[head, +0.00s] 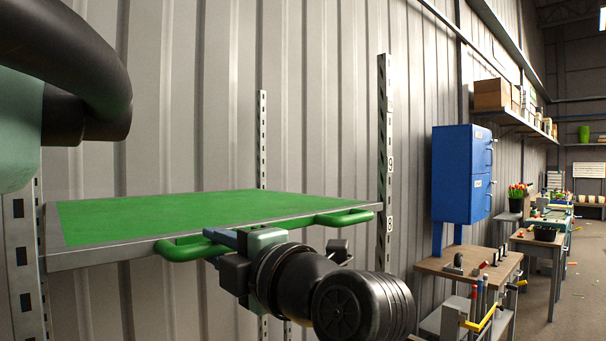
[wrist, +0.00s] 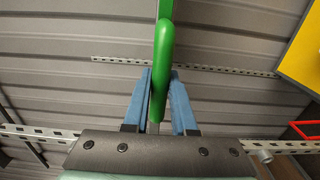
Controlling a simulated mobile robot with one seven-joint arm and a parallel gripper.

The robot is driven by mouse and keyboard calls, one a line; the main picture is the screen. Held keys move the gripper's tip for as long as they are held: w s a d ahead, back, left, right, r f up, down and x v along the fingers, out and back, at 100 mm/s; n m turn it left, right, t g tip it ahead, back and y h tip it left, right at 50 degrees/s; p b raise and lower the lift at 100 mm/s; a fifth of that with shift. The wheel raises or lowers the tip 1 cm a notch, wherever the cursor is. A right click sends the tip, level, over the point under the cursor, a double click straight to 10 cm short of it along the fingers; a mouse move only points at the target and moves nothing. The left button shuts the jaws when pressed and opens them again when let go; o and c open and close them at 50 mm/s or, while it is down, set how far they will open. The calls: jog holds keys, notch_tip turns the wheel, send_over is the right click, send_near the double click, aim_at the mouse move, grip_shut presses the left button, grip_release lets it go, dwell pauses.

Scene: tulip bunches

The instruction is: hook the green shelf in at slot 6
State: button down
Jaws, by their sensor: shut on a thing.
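The green shelf (head: 190,212), a flat green panel with a grey rim, lies roughly level between the slotted left post (head: 22,265) and the slotted right post (head: 383,130). My gripper (head: 222,238) is shut on a green handle, which shows between the blue fingers in the wrist view (wrist: 160,85). The shelf's right end appears close to that post; I cannot tell whether hooks sit in slots.
A slimmer slotted post (head: 262,140) stands at the back against the corrugated wall. A blue cabinet (head: 460,175) and a workbench (head: 470,265) with tools stand to the right. A yellow panel (wrist: 303,55) shows at upper right in the wrist view.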

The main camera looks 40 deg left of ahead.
dwell(0.3)
notch_tip(320, 180, down, 8)
jog(key=b, duration=0.7)
jog(key=shift+b, duration=0.3)
notch_tip(320, 180, down, 8)
jog(key=b, duration=0.7)
notch_tip(320, 180, down, 8)
jog(key=b, duration=0.8)
